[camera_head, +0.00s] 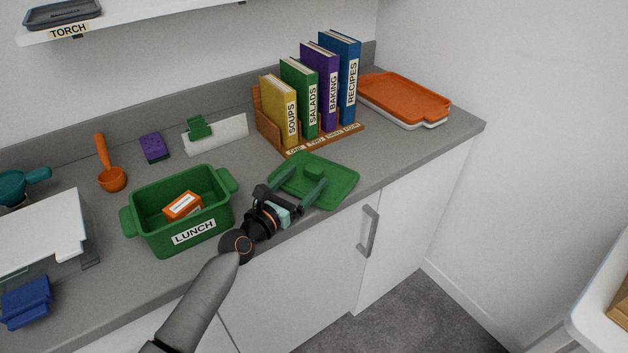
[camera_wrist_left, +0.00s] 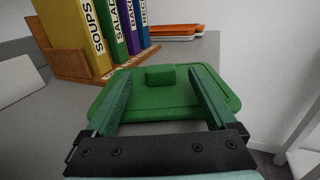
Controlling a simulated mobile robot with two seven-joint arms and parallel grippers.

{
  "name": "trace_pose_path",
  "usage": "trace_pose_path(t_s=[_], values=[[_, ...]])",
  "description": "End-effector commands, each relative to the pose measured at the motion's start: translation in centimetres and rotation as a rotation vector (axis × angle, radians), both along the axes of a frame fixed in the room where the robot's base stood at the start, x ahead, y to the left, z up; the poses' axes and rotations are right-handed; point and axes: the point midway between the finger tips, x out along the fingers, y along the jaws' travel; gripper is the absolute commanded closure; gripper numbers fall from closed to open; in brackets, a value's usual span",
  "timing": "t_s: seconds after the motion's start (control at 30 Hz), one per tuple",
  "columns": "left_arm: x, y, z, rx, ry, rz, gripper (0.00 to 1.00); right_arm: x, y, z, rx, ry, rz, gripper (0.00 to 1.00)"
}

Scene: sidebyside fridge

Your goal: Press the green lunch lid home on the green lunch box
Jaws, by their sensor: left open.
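The green lunch box (camera_head: 158,228) stands open on the grey counter, with a small orange box (camera_head: 183,206) inside it and a LUNCH label on its front. The green lunch lid (camera_head: 342,186) lies flat on the counter to the right of the box, apart from it. The lid's raised block handle shows in the left wrist view (camera_wrist_left: 160,75). My left gripper (camera_head: 312,185) is open over the lid, its two fingers spread to either side of the handle; I cannot tell whether they touch it. My right gripper is not in view.
A book rack (camera_head: 268,128) with labelled books stands behind the lid. An orange tray (camera_head: 400,96) lies at the far right. An orange scoop (camera_head: 112,178), purple sponge (camera_head: 154,147) and green clip (camera_head: 199,127) lie behind the box. The counter's front edge is close to the lid.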

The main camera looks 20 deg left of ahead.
Motion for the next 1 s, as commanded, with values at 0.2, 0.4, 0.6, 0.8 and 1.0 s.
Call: trace_pose_path(t_s=[0.2,0.4,0.6,0.8,1.0], values=[[2.8,-0.8,0.0,-0.001,-0.002,-0.001,0.1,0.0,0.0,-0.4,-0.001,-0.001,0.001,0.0],[4.4,-1.3,0.0,0.0,-0.001,0.0,0.1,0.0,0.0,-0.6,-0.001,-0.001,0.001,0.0],[4.5,-1.3,0.1,0.0,-0.001,0.0,0.1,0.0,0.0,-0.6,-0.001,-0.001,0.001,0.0],[4.5,-1.3,0.1,0.0,-0.001,0.0,0.27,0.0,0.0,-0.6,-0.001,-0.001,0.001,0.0],[4.5,-1.3,0.1,0.0,-0.001,0.0,0.49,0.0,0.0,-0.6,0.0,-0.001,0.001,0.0]])
